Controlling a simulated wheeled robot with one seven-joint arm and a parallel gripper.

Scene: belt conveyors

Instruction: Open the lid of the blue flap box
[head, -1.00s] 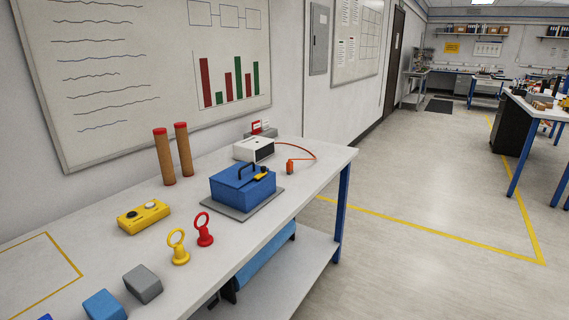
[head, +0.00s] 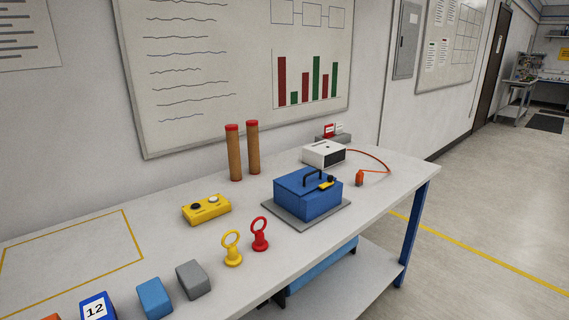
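The blue flap box (head: 306,200) stands on a grey mat (head: 279,217) on the white workbench. Its lid (head: 300,182) is down. The lid has a dark arched handle (head: 313,177), and a small yellow part (head: 327,185) sits at its right front edge. My gripper is not in the head view.
Behind the box are two red-topped brown cylinders (head: 234,153) and a white device (head: 324,154) with a cable to an orange plug (head: 360,178). Yellow (head: 232,249) and red (head: 260,235) ring-topped pieces, a yellow control box (head: 206,209) and several blocks (head: 154,298) stand left.

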